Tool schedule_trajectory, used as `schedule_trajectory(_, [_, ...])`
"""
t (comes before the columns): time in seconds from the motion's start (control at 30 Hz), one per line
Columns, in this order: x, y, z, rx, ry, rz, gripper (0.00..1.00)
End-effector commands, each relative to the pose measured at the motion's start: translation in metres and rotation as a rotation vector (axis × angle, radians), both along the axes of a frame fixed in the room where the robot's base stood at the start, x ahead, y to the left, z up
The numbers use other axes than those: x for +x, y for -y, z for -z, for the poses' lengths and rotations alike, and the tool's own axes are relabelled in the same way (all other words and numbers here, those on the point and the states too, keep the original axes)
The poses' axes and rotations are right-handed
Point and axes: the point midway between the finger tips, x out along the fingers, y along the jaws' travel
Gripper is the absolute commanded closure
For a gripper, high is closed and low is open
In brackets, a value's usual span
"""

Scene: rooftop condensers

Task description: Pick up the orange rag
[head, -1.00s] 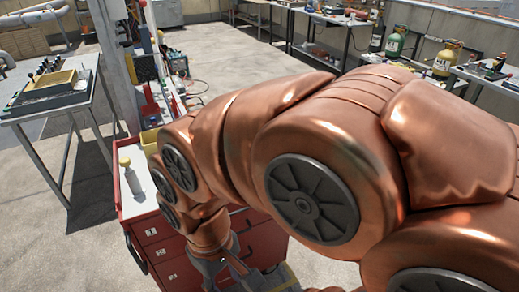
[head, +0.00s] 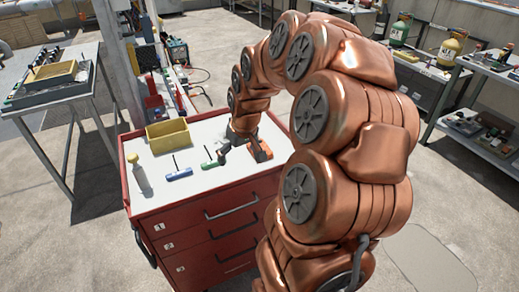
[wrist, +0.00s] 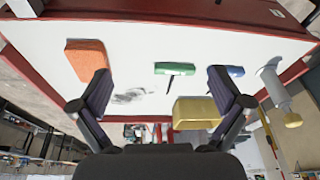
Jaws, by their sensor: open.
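The orange rag (head: 262,151) lies on the white top of the red cabinet, right beside my gripper (head: 240,154). In the wrist view, the rag (wrist: 88,57) looks like a thick folded block at the upper left. My gripper (wrist: 160,84) is open and empty there, its fingers wide apart. The left finger overlaps the rag's lower right edge in the picture; I cannot tell whether it touches. The rag is off to the left of the middle between the fingers. In the head view, my wrist and fingers partly hide the rag.
On the cabinet top (head: 205,131) are a green-handled tool (wrist: 175,68), a blue-handled tool (head: 180,174), a yellow bin (head: 168,135) and a pale bottle with a yellow cap (head: 140,174). A metal table (head: 60,88) stands at left.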

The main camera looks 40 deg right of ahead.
Motion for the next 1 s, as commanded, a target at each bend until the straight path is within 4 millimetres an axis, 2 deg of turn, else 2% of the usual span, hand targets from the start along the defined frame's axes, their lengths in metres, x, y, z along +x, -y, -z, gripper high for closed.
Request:
schedule_trajectory(0.03, [0.004, 0.024, 0.005, -0.003, 0.018, 0.030, 0.00])
schedule_trajectory(0.1, [0.010, 0.055, 0.010, -0.017, 0.048, 0.062, 0.00])
schedule_trajectory(0.2, [0.012, 0.092, 0.016, -0.036, 0.078, 0.102, 0.00])
schedule_trajectory(0.33, [0.012, 0.122, 0.023, -0.055, 0.101, 0.131, 0.00])
schedule_trajectory(0.5, [0.012, 0.135, 0.027, -0.063, 0.110, 0.145, 0.00])
schedule_trajectory(0.8, [0.020, 0.137, 0.047, -0.063, 0.110, 0.144, 0.00])
schedule_trajectory(1.0, [0.023, 0.138, 0.052, -0.063, 0.110, 0.144, 0.00])
